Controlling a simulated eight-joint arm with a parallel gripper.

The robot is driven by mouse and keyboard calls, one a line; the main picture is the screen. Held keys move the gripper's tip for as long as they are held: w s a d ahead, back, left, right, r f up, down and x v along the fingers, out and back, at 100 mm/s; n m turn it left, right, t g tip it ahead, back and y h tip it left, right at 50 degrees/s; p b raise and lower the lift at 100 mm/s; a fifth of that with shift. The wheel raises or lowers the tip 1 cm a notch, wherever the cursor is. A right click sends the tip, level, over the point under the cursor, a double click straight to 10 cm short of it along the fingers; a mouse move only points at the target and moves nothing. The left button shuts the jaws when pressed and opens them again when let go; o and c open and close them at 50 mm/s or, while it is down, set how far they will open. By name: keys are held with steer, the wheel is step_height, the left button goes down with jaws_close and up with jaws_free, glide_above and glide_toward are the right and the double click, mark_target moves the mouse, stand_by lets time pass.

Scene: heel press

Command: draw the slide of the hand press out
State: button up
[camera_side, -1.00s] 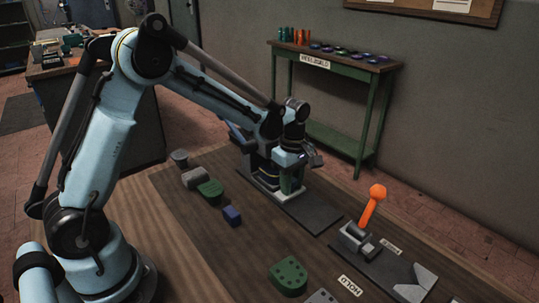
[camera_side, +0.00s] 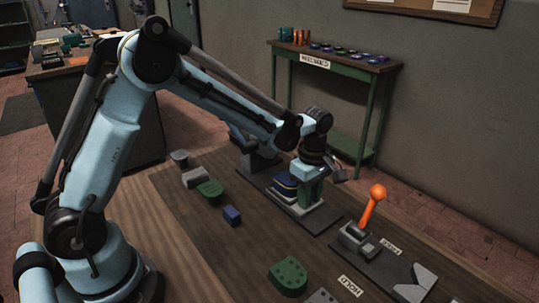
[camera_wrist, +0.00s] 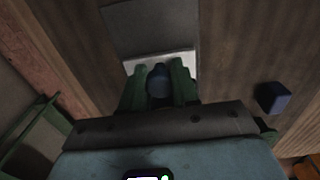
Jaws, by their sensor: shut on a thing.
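The hand press (camera_side: 262,162) stands on a dark base plate (camera_side: 325,218) on the wooden bench. Its pale slide (camera_side: 305,210) sticks out on the front right side of the press, with dark blue and pale layers (camera_side: 284,186) on it. My gripper (camera_side: 309,195) is low at the slide's outer end. In the wrist view, its green fingers (camera_wrist: 159,90) are shut on a dark blue-grey round knob (camera_wrist: 159,78), with the slide's white edge (camera_wrist: 180,60) just beyond. The fingers hide part of the knob.
An orange-knobbed lever (camera_side: 372,205) stands on a dark plate at right. A blue block (camera_side: 232,215), a green piece (camera_side: 210,191) and a grey piece (camera_side: 195,178) lie left of the press. A green block (camera_side: 288,276) lies at the front. Bare bench lies between.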

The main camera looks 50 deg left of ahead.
steer(key=shift+d, duration=2.45)
steer(key=o, duration=0.4)
steer(key=shift+d, duration=0.15)
steer(key=o, duration=1.2)
steer(key=shift+r, duration=1.75)
steer(key=shift+r, duration=0.15)
steer(key=shift+r, duration=0.85)
